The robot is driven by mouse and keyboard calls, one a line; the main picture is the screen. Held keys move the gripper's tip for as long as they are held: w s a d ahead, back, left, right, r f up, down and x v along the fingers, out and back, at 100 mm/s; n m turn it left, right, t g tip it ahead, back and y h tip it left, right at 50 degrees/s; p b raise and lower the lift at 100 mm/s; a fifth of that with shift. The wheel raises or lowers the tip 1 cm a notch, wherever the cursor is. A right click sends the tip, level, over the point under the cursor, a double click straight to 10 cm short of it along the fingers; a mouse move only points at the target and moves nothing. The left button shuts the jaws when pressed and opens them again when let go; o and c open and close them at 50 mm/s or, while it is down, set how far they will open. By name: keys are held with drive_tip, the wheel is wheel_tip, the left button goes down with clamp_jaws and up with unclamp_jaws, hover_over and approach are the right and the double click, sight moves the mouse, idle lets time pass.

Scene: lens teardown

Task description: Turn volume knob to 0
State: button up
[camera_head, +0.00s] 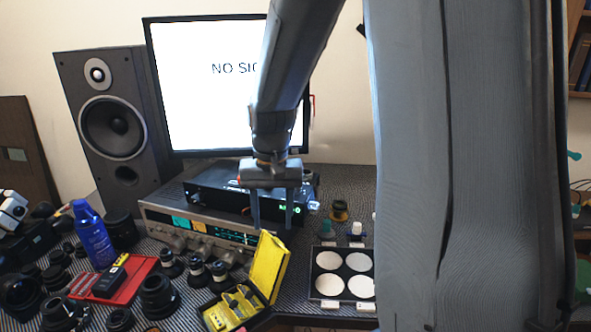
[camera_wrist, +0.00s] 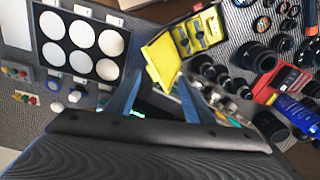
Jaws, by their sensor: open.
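A silver receiver (camera_head: 160,215) with a lit dial and a row of front knobs (camera_head: 200,250) stands on the table. A black unit (camera_head: 215,195) with a small green display (camera_head: 290,209) lies on top of it. I cannot tell which knob is the volume knob; my gripper may hide it. My gripper (camera_head: 271,222) is open, pointing down in front of the black unit's right part, its two fingers apart and nothing seen between them. In the wrist view my gripper (camera_wrist: 159,80) shows both blue fingers, with green light near the left finger; the unit is mostly hidden.
An open yellow case (camera_head: 268,265) stands close in front of the receiver. A black tray with white discs (camera_head: 330,262) is to the right. Several lenses, a red tray (camera_head: 135,275) and a blue bottle (camera_head: 92,235) crowd the left. A monitor (camera_head: 200,90) and speaker (camera_head: 112,125) stand behind.

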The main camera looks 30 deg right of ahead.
drive_tip(key=w+d+r+m+p, duration=0.1)
drive_tip(key=w+d+r+m, duration=0.1)
drive_tip(key=w+d+r, duration=0.1)
drive_tip(key=w+d+r+m+p, duration=0.1)
drive_tip(key=w+d+r+m, duration=0.1)
drive_tip(key=w+d+r, duration=0.1)
drive_tip(key=w+d+r+m+p, duration=0.1)
drive_tip(key=w+d+r+m, duration=0.2)
drive_tip(key=w+d, duration=0.2)
drive_tip(key=shift+w+d+r+g+p, duration=0.1)
drive_tip(key=shift+w+d+g+p, duration=0.1)
drive_tip(key=shift+d+g+p, duration=0.15)
drive_tip(key=shift+w+d, duration=0.1)
drive_tip(key=shift+d, duration=0.1)
drive_tip(key=shift+f+p, duration=1.25)
drive_tip(key=shift+f, duration=2.55)
drive_tip(key=c, duration=1)
drive_tip(key=shift+c, duration=0.2)
